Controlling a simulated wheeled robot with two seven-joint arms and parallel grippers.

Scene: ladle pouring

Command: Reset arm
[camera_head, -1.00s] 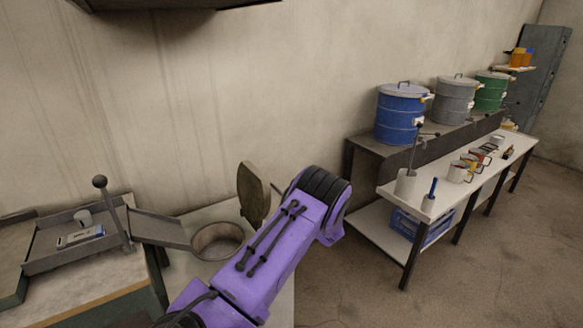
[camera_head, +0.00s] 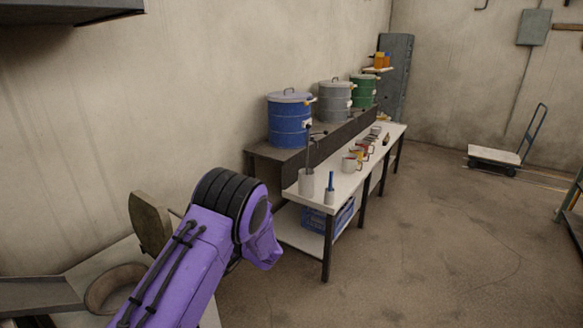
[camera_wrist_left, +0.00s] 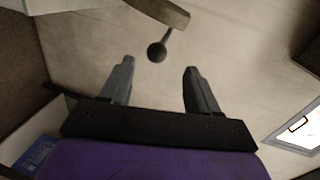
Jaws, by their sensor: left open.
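My left arm is purple and reaches up from the bottom left of the head view; its gripper is hidden there behind the arm. In the left wrist view my left gripper (camera_wrist_left: 156,78) is open, with two grey fingers apart and nothing between them. A dark round knob (camera_wrist_left: 156,52) on a thin stem shows beyond the fingertips. My right gripper is in neither view.
The floor at right (camera_head: 450,240) is mostly clear, with a flat trolley (camera_head: 495,156) far back.

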